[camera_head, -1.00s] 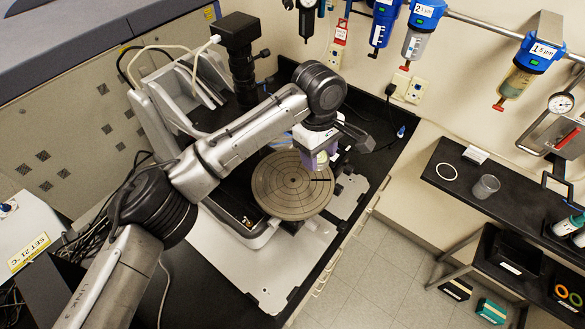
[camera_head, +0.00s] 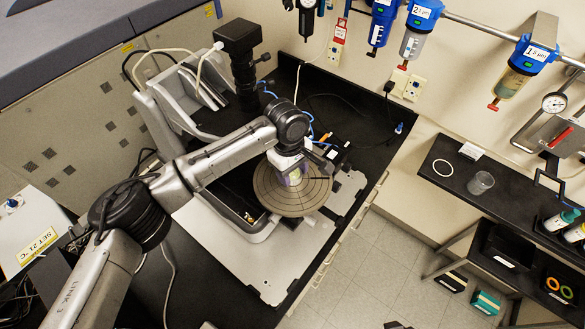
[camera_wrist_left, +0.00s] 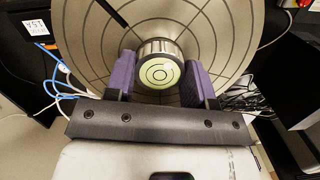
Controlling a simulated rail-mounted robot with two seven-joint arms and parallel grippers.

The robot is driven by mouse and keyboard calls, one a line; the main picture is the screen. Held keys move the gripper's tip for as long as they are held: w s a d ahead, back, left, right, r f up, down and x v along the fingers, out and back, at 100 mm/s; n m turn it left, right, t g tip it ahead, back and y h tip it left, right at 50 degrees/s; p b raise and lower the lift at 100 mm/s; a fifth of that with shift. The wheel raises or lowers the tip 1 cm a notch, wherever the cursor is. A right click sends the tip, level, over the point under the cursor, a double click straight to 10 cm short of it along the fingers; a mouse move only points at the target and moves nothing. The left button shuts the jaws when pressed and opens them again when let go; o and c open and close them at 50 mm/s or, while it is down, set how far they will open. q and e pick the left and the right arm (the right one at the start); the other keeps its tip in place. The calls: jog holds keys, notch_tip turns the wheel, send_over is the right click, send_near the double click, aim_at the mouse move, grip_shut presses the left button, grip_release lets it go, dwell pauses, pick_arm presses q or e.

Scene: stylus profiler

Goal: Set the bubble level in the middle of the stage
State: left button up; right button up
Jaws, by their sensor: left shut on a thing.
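The bubble level (camera_wrist_left: 159,72) is a short metal cylinder with a yellow-green ringed face, seen in the left wrist view. My left gripper (camera_wrist_left: 160,82) is shut on it, with a purple finger on each side. The stage (camera_head: 312,196) is a round grey-brown disc with rings and radial lines; it fills the background of the left wrist view (camera_wrist_left: 215,30). In the head view my left gripper (camera_head: 290,178) is over the middle part of the stage and hides its centre. I cannot tell whether the level touches the stage. My right gripper is not in view.
The profiler's grey frame (camera_head: 180,92) and dark optical column (camera_head: 241,60) stand behind and left of the stage. A black side shelf (camera_head: 470,180) at the right holds a clear cup (camera_head: 481,182) and a white ring (camera_head: 443,168). Filters hang on the wall above.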

pick_arm(q)
jog(key=shift+f, duration=0.15)
jog(key=o, duration=1.3)
jog(key=shift+c, duration=0.2)
jog(key=shift+r, duration=0.45)
notch_tip(320, 180, up, 11)
jog(key=w+a+b, duration=0.1)
jog(key=b, duration=0.2)
jog(key=shift+r, duration=0.2)
